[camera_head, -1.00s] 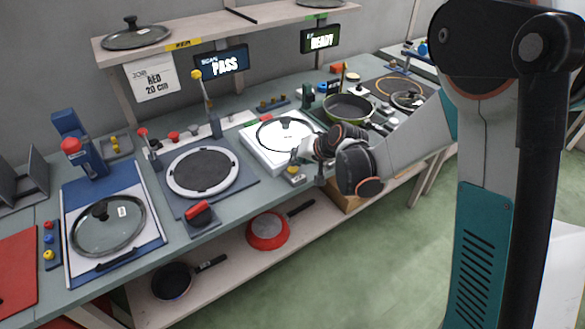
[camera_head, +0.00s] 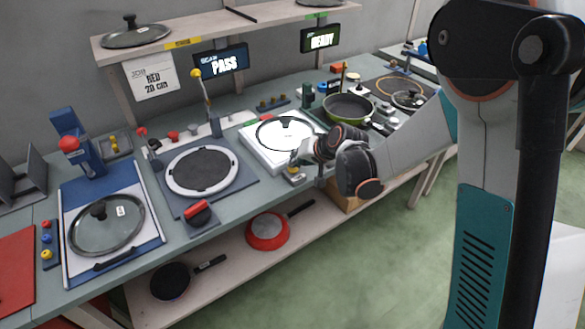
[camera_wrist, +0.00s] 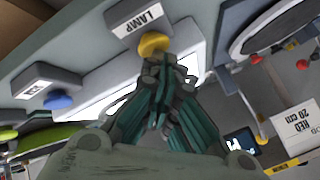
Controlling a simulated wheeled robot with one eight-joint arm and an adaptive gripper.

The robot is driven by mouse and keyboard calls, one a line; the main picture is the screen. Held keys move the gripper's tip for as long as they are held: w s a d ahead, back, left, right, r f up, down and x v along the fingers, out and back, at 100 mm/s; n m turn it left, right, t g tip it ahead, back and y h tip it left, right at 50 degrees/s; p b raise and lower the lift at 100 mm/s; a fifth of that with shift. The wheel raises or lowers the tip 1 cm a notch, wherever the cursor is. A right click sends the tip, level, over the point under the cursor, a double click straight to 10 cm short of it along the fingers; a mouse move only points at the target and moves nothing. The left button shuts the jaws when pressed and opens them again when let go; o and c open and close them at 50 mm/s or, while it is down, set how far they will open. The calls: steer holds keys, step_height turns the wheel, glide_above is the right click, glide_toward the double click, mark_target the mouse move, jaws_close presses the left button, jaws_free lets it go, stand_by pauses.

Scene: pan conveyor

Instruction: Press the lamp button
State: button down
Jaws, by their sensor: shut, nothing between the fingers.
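The lamp button is a yellow dome (camera_wrist: 155,43) beside a white LAMP label (camera_wrist: 140,18) in the wrist view. My gripper (camera_wrist: 166,66) is shut and empty, its dark teal fingers together with their tips right at the button's lower edge. I cannot tell whether they press it. In the head view my gripper (camera_head: 297,160) is at the front edge of the white light plate (camera_head: 262,155), over the small button base (camera_head: 293,176), and mostly hides the button. A glass lid (camera_head: 284,133) lies on the bright plate.
A blue button (camera_wrist: 57,102) with its own label sits beside the lamp button. A round turntable (camera_head: 202,171) and a red-topped block (camera_head: 199,213) stand to the left. A green pan (camera_head: 349,108) is to the right. Screens above read PASS and READY.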

steer(key=shift+f, duration=0.15)
stand_by(0.5)
steer(key=shift+r, duration=0.65)
steer(key=shift+p, duration=0.3)
steer(key=shift+r+p, duration=1.9)
steer(key=shift+r, duration=1.1)
